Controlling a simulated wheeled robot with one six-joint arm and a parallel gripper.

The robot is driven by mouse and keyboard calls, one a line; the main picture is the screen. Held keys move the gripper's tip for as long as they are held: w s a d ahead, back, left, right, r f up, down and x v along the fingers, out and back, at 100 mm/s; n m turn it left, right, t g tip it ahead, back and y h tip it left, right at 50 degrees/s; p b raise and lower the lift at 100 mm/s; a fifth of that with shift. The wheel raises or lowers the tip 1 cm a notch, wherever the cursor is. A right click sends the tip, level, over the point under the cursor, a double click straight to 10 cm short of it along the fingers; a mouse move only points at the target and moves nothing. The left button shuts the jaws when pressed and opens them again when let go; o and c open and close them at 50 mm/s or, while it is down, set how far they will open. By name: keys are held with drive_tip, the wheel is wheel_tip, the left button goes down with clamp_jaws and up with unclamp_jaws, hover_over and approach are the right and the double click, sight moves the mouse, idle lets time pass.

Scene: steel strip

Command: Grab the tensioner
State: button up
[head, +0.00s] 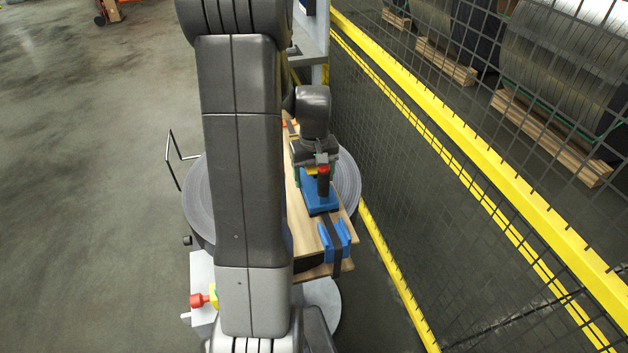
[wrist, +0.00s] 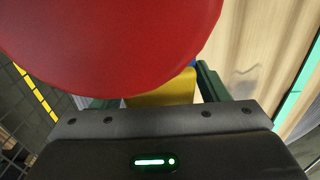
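The tensioner stands on the wooden board in the head view, with a blue base (head: 320,205), a dark upright part and a red cap (head: 323,168). A yellow part shows beside the cap. In the wrist view the red cap (wrist: 110,40) fills the upper left, very close to the camera. The yellow part (wrist: 160,90) lies between the two dark green fingers of my gripper (wrist: 162,92). The fingers lie close along its sides. The red cap hides much of them, so I cannot tell whether they press on it.
The wooden board (head: 303,226) lies over a grey steel coil (head: 198,200). A dark strap runs through a blue piece (head: 327,246) at the board's near end. A yellow-framed mesh fence (head: 450,160) stands close on the right. The floor at left is open.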

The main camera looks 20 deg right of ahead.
drive_tip(key=shift+w+r, duration=0.1)
clamp_jaws()
drive_tip(key=shift+r, duration=0.1)
